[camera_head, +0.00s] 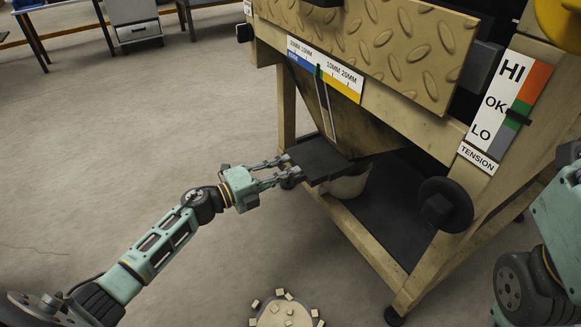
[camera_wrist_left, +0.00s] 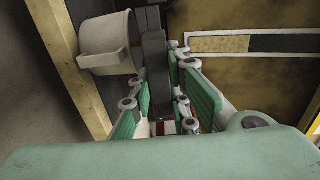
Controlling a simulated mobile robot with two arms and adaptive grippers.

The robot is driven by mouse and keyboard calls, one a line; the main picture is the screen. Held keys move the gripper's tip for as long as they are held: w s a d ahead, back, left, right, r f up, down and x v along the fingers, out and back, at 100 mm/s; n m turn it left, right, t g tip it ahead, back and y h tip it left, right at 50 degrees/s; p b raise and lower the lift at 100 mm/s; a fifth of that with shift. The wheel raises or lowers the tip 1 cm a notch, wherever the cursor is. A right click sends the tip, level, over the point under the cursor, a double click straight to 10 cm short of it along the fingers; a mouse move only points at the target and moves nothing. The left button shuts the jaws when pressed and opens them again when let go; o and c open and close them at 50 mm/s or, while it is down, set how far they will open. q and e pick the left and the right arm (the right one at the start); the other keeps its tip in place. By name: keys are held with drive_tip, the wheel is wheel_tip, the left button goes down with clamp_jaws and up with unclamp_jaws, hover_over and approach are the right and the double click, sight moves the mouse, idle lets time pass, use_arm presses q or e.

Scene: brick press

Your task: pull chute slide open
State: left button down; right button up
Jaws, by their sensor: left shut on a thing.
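The chute slide is a flat black plate (camera_head: 322,160) sticking out below the tan hopper of the press. My left gripper (camera_head: 289,168) is at its outer end, with its fingers shut on it. In the left wrist view the dark slide (camera_wrist_left: 155,65) runs between the green finger pads (camera_wrist_left: 163,100). Part of the slide is hidden under the hopper. My right gripper is out of view; only part of my right arm shows at the right edge.
A pale bucket (camera_head: 350,184) stands under the slide; it also shows in the left wrist view (camera_wrist_left: 107,45). A black knob (camera_head: 440,205) and the wooden frame (camera_head: 375,248) are to the right. A round stand with small blocks (camera_head: 286,312) is at the bottom.

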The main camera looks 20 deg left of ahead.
use_arm(q)
drive_tip(key=c, duration=1.6)
unclamp_jaws()
drive_tip(key=shift+c, duration=0.2)
drive_tip(key=v, duration=1.2)
drive_tip(key=shift+a+f, duration=0.1)
